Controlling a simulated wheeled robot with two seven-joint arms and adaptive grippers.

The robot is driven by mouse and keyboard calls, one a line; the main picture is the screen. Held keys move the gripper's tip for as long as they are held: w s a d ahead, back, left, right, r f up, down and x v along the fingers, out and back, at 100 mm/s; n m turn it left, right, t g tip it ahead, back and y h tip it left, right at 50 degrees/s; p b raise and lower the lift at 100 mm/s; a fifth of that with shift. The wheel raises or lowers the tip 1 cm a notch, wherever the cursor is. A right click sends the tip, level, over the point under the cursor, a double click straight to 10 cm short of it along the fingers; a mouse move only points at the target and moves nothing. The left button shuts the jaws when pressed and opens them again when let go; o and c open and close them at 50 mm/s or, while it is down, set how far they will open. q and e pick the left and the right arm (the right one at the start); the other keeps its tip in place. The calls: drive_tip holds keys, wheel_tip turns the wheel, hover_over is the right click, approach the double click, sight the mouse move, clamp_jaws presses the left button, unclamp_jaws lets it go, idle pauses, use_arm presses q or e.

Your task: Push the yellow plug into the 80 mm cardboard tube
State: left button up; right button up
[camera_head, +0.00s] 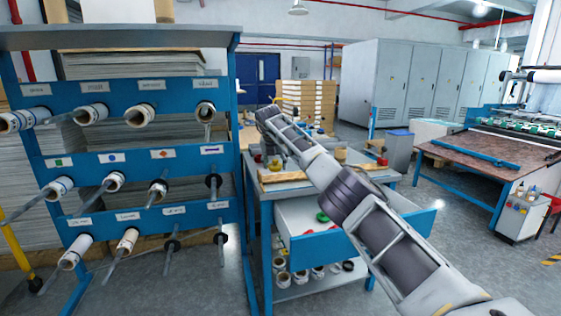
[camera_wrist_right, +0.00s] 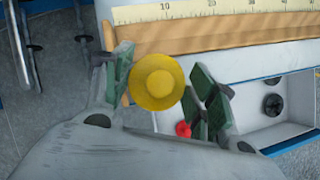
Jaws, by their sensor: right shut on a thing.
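My right gripper (camera_wrist_right: 162,86) is shut on the round yellow plug (camera_wrist_right: 155,80), which sits between its green-padded fingers in the right wrist view. In that view the plug appears above the front edge of the bench, beside a wooden rail (camera_wrist_right: 225,33) with a ruler scale. In the head view my right arm reaches to the left end of the bench; the gripper (camera_head: 271,158) is small there and the plug is not clear. I cannot tell which tube is the 80 mm cardboard tube. My left gripper is not in view.
The blue-framed bench (camera_head: 400,178) has an open drawer (camera_head: 408,220) with red and green pieces, and rolls on a lower shelf. A blue rack (camera_head: 235,130) with rolls on pegs stands at the left. A brown-topped table (camera_head: 490,152) stands at the right, across open floor.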

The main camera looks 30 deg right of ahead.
drive_tip(key=shift+w+a+f, duration=0.2)
drive_tip(key=shift+w+a, duration=0.1)
drive_tip(key=shift+a, duration=0.4)
drive_tip(key=shift+s+a+f+n, duration=0.1)
drive_tip(key=shift+s+a+n, duration=0.05)
drive_tip(key=shift+n, duration=0.35)
drive_tip(key=shift+s+a+n+t+y, duration=0.25)
drive_tip(key=shift+n+y, duration=0.1)
drive_tip(key=shift+n, duration=0.15)
drive_tip(key=shift+s+a+n+t+y, duration=0.15)
drive_tip(key=shift+a+n+y, duration=0.15)
drive_tip(key=shift+n, duration=0.2)
drive_tip(key=s+a+n+g+y, duration=0.3)
drive_tip(key=s+n, duration=0.5)
drive_tip(key=n, duration=0.6)
drive_tip(key=s+a+n+g+y, duration=0.4)
drive_tip(key=s+n, duration=0.4)
drive_tip(key=n, duration=0.7)
drive_tip(key=shift+s+a+r+g, duration=0.35)
drive_tip(key=shift+a+g, duration=0.55)
drive_tip(key=shift+a, duration=0.05)
drive_tip(key=shift+s, duration=0.2)
